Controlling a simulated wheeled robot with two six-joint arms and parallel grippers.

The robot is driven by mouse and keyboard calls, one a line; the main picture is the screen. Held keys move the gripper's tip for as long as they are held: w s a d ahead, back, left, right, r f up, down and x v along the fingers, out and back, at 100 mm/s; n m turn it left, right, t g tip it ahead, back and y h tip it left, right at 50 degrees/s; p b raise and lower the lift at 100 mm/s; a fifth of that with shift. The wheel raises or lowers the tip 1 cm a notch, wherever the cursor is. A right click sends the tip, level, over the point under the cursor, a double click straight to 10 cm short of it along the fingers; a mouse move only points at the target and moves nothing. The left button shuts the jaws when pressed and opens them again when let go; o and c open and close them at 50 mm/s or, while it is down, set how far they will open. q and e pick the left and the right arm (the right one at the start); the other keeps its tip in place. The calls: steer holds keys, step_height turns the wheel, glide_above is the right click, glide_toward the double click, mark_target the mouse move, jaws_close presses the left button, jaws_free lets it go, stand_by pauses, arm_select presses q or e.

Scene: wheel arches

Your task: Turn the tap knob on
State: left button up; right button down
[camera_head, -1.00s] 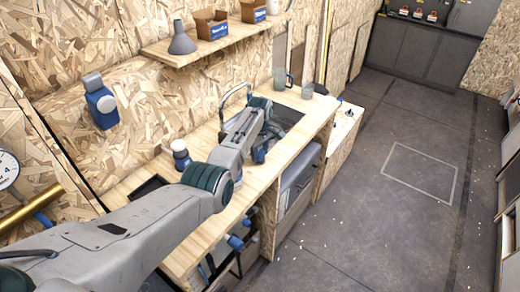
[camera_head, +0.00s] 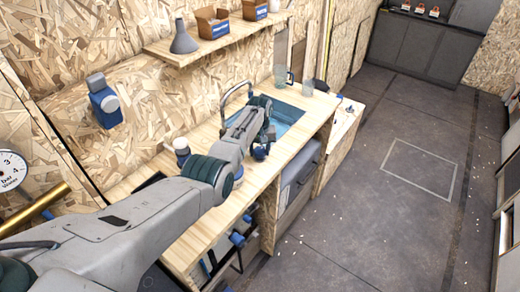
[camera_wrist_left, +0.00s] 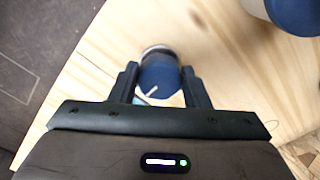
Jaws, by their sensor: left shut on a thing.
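The tap knob (camera_wrist_left: 157,80) is round and blue with a white line on its face. It sits between the two fingers of my left gripper (camera_wrist_left: 159,76) in the left wrist view, and the gripper is shut on it. In the head view, my left gripper (camera_head: 263,141) is over the worktop in front of the sink, and a blue part of the knob (camera_head: 260,153) shows below it. The curved metal tap (camera_head: 236,90) stands behind the gripper. My right gripper is not in view.
A white and blue container (camera_head: 181,148) stands on the wooden worktop (camera_head: 208,225) beside my left arm. A shelf (camera_head: 215,44) with boxes and a grey funnel hangs above. The floor at right is open.

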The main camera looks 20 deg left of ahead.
mark_target(260, 151)
arm_select(q)
steer(key=shift+r, duration=0.1)
stand_by(0.5)
steer(key=o, duration=1)
steer(key=shift+c, duration=0.2)
steer(key=shift+r, duration=0.5)
step_height(260, 151, up, 10)
steer(key=b, duration=0.2)
steer(key=shift+f, duration=0.15)
